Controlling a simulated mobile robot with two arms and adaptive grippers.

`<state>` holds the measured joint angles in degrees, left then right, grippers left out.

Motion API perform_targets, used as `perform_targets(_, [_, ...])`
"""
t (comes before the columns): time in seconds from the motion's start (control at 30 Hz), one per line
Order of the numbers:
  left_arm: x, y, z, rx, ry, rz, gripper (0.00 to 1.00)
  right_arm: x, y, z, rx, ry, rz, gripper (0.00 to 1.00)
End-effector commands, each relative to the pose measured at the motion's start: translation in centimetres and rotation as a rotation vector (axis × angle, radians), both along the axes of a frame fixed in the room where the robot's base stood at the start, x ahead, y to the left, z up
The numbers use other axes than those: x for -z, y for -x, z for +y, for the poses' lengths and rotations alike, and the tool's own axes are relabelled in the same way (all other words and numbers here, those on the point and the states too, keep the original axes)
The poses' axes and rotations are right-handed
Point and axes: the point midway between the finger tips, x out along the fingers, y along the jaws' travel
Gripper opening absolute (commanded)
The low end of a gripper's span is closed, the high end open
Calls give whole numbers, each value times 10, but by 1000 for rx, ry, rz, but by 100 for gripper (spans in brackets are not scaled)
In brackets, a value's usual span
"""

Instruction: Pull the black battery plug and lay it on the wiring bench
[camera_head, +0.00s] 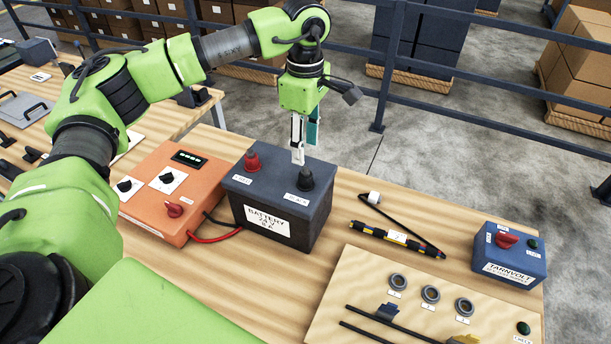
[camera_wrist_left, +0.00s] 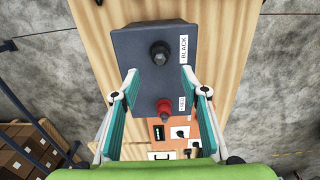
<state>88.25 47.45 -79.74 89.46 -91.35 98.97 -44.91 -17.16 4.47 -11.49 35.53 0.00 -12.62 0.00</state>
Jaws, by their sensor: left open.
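The black battery plug (camera_head: 305,181) sits upright on the right part of the dark battery (camera_head: 290,228)'s top, beside its label. In the left wrist view the plug (camera_wrist_left: 160,52) shows from above, near the battery's far end, with the label BLACK beside it. My left gripper (camera_head: 304,150) points down just above the black plug. Its fingers are open, and in the wrist view they stand wide on both sides of the battery top, with nothing between them in grip. The red plug (camera_head: 252,160) is on the battery's left part. The wooden wiring bench (camera_head: 350,188) carries the battery.
An orange charger box (camera_head: 172,190) stands left of the battery, with red and black leads between. A banded black-and-yellow rod (camera_head: 397,238), a blue switch box (camera_head: 510,254) and a pale board (camera_head: 345,290) with rings lie right. Bare wood shows between battery and rod.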

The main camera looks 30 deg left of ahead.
Motion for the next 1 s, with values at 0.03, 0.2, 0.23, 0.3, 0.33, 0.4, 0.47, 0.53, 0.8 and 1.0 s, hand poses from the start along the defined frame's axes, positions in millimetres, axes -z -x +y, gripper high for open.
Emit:
perform_targets(0.03, [3, 0, 0, 0, 0, 1, 41, 2, 0, 0, 0, 0, 1, 40])
perform_targets(0.2, [17, 1, 0, 0, -1, 2, 41, 10, 1, 0, 0, 0, 1, 40])
perform_targets(0.23, [21, 1, 0, 0, -1, 2, 41, 12, 1, 0, 0, 0, 1, 40])
perform_targets(0.3, [29, 1, 0, 0, 0, 2, 41, 17, 1, 0, 0, 0, 1, 40])
perform_targets(0.33, [34, 1, 0, 0, 0, 2, 41, 20, 1, 0, 0, 0, 1, 40])
perform_targets(0.4, [44, 1, 0, -1, 0, 2, 41, 25, 1, 0, 0, 0, 1, 40])
perform_targets(0.47, [53, 1, 0, -1, 0, 2, 41, 31, 1, 0, 0, 0, 1, 40])
perform_targets(0.53, [66, 1, 0, -1, 1, 2, 41, 41, 1, 0, 0, 0, 1, 40])
perform_targets(0.8, [89, 0, -1, 1, 1, 0, 41, 60, 1, 0, 0, 0, 1, 40])
perform_targets(1.0, [89, 0, -1, 1, 1, 0, 41, 59, 1, -1, 0, 1, 1, 40])
